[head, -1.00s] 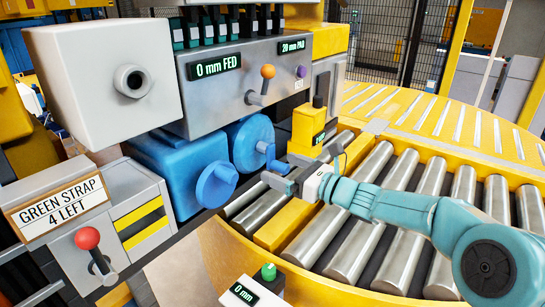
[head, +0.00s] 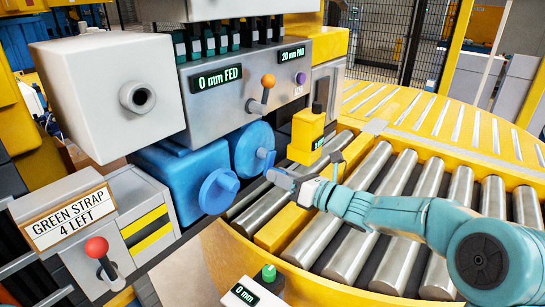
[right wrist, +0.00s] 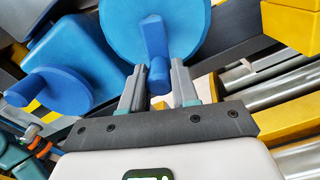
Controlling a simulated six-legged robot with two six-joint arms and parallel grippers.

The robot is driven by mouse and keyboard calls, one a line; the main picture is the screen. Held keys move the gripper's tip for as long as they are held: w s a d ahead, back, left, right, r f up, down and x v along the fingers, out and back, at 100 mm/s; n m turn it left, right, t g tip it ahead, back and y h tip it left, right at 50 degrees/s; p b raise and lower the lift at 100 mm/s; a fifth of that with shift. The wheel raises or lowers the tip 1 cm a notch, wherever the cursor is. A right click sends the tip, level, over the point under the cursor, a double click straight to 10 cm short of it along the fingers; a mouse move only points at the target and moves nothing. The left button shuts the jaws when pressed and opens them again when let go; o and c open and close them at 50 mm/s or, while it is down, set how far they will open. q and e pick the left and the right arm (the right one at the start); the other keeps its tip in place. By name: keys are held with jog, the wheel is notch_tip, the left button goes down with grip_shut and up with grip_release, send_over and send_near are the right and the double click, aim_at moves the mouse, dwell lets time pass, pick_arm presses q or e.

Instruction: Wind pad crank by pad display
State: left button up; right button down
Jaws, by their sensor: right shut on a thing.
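The pad crank is the farther of two blue cranks, a blue disc (head: 252,150) with a peg handle low on its right side. The pad display (head: 292,55) on the grey panel above appears to read 20 mm PAD. My right gripper (head: 270,172) is at the crank's handle. In the right wrist view the blue handle (right wrist: 158,72) stands between the two grey fingertips, which are shut on it, and the disc (right wrist: 150,25) fills the top. My left gripper does not show in the head view.
A second blue crank (head: 218,190) sits close on the left. The panel has an orange-knobbed lever (head: 267,82) and a 0 mm FED display (head: 217,77). A red-knobbed lever (head: 97,248) is at lower left. A roller conveyor (head: 380,240) lies under my right arm.

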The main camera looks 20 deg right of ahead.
jog(key=shift+r+m, duration=0.1)
jog(key=shift+m, duration=0.3)
jog(key=shift+s+a+r+m+p, duration=0.25)
jog(key=shift+r+m+p, duration=0.15)
jog(key=shift+m+p, duration=0.65)
jog(key=shift+s+a+r+m+p, duration=0.1)
jog(key=shift+a+r+m+p, duration=0.1)
jog(key=shift+m+p, duration=0.85)
jog(key=shift+p, duration=0.45)
jog(key=shift+f+m, duration=0.1)
jog(key=shift+m, duration=0.2)
jog(key=shift+a, duration=0.1)
